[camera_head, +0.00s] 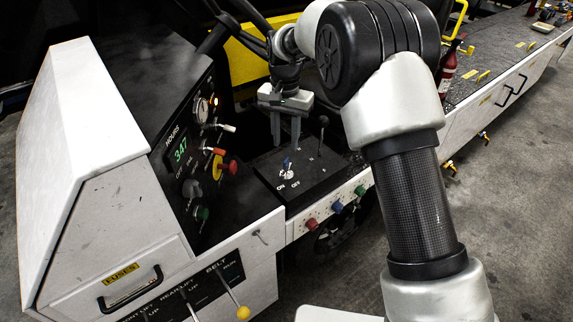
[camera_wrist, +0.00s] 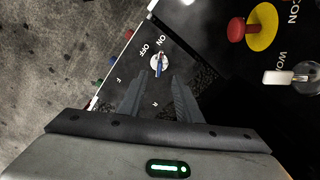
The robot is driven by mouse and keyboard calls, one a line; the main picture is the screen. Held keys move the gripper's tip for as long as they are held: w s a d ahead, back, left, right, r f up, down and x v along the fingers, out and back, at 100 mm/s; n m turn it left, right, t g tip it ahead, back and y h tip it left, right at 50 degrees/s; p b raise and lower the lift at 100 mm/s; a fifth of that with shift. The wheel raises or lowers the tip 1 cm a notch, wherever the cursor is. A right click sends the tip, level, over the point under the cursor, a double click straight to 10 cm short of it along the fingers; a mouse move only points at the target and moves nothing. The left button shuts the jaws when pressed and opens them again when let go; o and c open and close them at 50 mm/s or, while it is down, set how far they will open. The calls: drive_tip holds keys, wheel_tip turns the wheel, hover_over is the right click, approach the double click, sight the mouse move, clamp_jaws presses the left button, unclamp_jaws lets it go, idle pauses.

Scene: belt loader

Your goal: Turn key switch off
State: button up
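I cannot tell surely which label the key points to. My gripper (camera_head: 285,142) hangs above the switch with its two fingers pointing down and apart. In the wrist view my fingertips (camera_wrist: 159,76) stand on either side of the line to the key, with nothing held between them.
A black-knobbed lever (camera_head: 323,122) stands right of the switch. A red button on yellow (camera_head: 217,167) and a white-handled switch (camera_head: 226,127) are on the instrument panel to the left. Coloured buttons (camera_head: 337,207) line the front edge. A fire extinguisher (camera_head: 447,70) stands behind my arm.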

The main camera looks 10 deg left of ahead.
sight(286, 160)
wheel_tip(286, 160, down, 10)
drive_tip(key=shift+f, duration=0.1)
idle(0.4)
clamp_jaws()
